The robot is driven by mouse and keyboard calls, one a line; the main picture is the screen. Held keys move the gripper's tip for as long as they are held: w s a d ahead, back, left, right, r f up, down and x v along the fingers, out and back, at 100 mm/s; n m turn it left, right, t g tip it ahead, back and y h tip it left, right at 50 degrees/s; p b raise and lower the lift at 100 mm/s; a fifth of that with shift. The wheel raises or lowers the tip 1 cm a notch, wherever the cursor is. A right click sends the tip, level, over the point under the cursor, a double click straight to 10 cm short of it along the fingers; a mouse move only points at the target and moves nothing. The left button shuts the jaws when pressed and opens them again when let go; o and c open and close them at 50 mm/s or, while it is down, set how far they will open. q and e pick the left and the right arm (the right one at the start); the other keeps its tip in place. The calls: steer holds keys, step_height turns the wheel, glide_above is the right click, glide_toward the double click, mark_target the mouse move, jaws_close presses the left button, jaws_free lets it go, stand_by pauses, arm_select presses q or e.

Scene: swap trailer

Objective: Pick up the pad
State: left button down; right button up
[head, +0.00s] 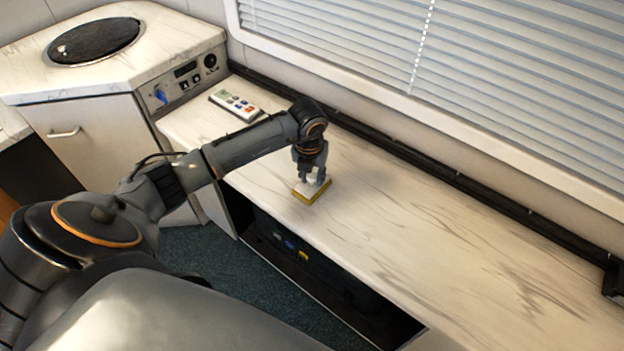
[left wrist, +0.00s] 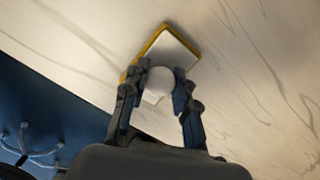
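The pad (head: 309,194) is a small rectangular block with a yellow edge and a pale top, lying on the marbled worktop near its front edge. In the left wrist view the pad (left wrist: 178,45) carries a round white knob (left wrist: 161,80). My left gripper (head: 312,177) points down right over the pad. In the left wrist view the left gripper (left wrist: 160,84) has its fingers apart, one on each side of the knob. A firm grip on the knob does not show. The fingers hide part of the pad. My right gripper is not in view.
A remote-like device (head: 236,105) with coloured buttons lies on the worktop (head: 430,240) behind my left forearm. A dark rail and window blinds (head: 480,70) run along the back. A corner counter (head: 160,42) stands at upper left. The worktop right of the pad is clear.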

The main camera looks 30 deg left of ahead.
arm_select(q)
steer(key=shift+r, duration=0.15)
steer(key=shift+r, duration=0.2)
step_height(320, 180, up, 2)
steer(key=shift+r+b, duration=0.1)
steer(key=shift+b, duration=0.4)
steer(key=s+d+r+b, duration=0.1)
steer(key=s+d+r, duration=0.1)
steer(key=s+r, duration=0.8)
steer(key=s, duration=0.3)
steer(key=shift+s+d+b, duration=0.3)
steer(key=shift+s+b, duration=0.1)
steer(key=shift+r, duration=0.1)
